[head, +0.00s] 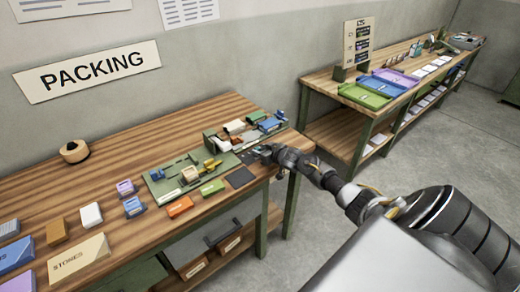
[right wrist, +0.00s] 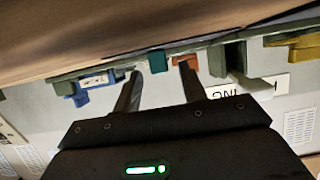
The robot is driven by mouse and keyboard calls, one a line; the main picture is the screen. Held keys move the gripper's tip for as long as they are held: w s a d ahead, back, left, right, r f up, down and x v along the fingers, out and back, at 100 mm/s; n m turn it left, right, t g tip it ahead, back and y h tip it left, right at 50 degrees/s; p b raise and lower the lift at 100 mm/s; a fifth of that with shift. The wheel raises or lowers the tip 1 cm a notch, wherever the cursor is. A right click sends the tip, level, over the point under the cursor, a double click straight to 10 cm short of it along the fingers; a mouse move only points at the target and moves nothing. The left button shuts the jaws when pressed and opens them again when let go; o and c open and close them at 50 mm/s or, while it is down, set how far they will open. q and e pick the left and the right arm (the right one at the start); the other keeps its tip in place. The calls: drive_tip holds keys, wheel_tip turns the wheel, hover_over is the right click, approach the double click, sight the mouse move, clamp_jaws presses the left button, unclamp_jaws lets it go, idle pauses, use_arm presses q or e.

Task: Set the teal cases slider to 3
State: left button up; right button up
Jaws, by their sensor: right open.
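A small teal slider piece (right wrist: 158,62) shows in the right wrist view, just beyond and between the two fingertips of my right gripper (right wrist: 161,72). The gripper is open and empty, its fingers apart on either side of the teal piece. A red-orange piece (right wrist: 184,60) sits close behind the right-hand finger. In the head view my right gripper (head: 261,152) is low at the right end of the packing table, over a small dark panel (head: 246,158). The scale marks and the slider's setting are too small to read. My left gripper is out of view.
A green fixture (head: 180,178) with small blocks stands left of the gripper on the wooden table (head: 100,178). A tray of coloured cases (head: 245,130) is just behind it. A dark pad (head: 240,178), green case (head: 212,187) and orange case (head: 180,207) lie in front.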

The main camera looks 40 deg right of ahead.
drive_tip(key=shift+x, duration=0.85)
drive_tip(key=shift+s, duration=0.1)
clamp_jaws()
